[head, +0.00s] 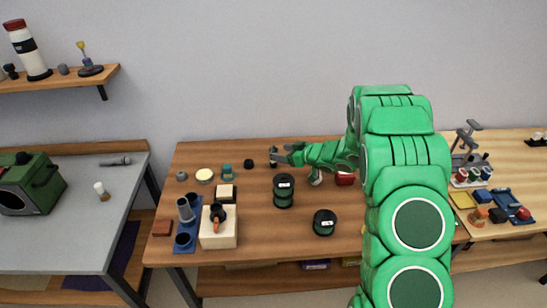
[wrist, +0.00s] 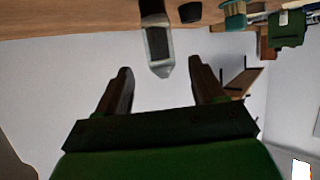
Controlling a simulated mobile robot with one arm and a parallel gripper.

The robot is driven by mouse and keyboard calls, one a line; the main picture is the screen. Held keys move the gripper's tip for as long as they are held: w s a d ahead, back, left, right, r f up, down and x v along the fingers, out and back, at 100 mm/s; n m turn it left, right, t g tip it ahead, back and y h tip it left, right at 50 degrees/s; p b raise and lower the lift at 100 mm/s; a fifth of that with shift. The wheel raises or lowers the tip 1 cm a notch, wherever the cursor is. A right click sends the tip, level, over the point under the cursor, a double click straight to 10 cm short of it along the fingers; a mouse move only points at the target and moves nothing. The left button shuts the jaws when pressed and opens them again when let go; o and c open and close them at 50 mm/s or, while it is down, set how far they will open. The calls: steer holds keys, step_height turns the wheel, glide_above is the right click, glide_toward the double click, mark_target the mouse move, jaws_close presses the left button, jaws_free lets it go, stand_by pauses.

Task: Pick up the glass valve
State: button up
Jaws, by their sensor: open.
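The glass valve (wrist: 157,43) is a grey, glassy piece with a tapered end and a dark base. In the wrist view, which looks upside down, it stands on the wooden table and its tapered end reaches about level with my fingertips. My gripper (wrist: 160,72) is open and empty, one finger on each side of the valve's line, with clear gaps. In the head view my gripper (head: 281,156) is low over the back of the table, right beside the valve (head: 272,162), which is small and partly hidden there.
A small black knob (head: 248,163) and a teal piece (head: 227,172) stand left of the valve. Dark green cylinders (head: 283,191) stand in front. A red item (head: 345,179) lies under my arm. Bare table (head: 270,235) is at front centre.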

mark_target(275, 147)
steer(key=shift+s+f+x, duration=0.1)
steer(key=shift+f+x, duration=0.1)
steer(key=shift+x, duration=1.05)
steer(key=shift+s+f+x, duration=0.1)
steer(key=shift+f+x, duration=0.1)
steer(key=shift+x, duration=1.1)
steer(key=shift+w+a+f, duration=0.2)
steer(key=shift+w+a, duration=0.05)
steer(key=shift+w, duration=0.1)
steer(key=c, duration=1.1)
steer(key=shift+o, duration=0.2)
steer(key=shift+r, duration=0.1)
steer(key=shift+r, duration=0.5)
step_height(275, 147, up, 2)
steer(key=shift+r, duration=0.1)
steer(key=s+d+r, duration=0.1)
steer(key=s+r, duration=0.8)
steer(key=s, duration=0.5)
steer(key=shift+d+r, duration=0.25)
steer(key=shift+r, duration=0.1)
